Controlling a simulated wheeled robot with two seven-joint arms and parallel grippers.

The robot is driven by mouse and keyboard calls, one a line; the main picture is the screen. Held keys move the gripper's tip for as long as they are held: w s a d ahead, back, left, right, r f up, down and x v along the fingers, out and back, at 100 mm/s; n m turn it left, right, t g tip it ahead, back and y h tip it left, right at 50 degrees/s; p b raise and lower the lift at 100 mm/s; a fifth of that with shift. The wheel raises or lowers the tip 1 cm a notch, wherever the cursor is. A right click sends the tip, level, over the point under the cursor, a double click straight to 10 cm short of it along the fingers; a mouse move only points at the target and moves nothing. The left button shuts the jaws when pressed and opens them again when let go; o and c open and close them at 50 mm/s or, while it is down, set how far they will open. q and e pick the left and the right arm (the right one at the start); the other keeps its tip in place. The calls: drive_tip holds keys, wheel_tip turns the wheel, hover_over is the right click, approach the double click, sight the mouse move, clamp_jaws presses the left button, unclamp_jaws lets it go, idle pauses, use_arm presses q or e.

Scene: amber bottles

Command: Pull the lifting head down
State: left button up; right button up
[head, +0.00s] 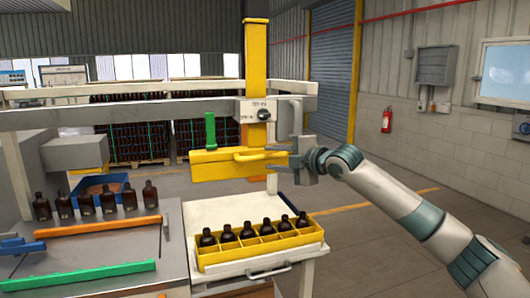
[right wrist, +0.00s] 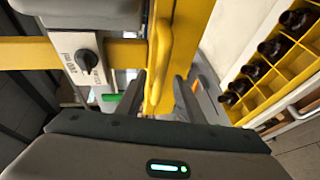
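The lifting head (head: 215,168) is a yellow horizontal box with a yellow bar handle (head: 258,154) on its front. It hangs on a yellow vertical column (head: 256,60), above and behind the crate of bottles. My right gripper (head: 276,160) is at the right end of the lifting head, by the handle. In the right wrist view, its two dark fingers (right wrist: 160,92) stand apart, with the yellow handle (right wrist: 163,45) running between them. A gap seems to remain on each side, so the gripper looks open around the handle.
A yellow crate (head: 262,257) with several amber bottles stands on a white table below. More bottles (head: 98,200) stand in a row on the left bench. The floor to the right is clear.

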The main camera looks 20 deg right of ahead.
sight(267, 158)
drive_tip(key=shift+p+x, duration=0.6)
drive_tip(key=shift+x, duration=1.5)
drive_tip(key=shift+f, duration=0.1)
clamp_jaws()
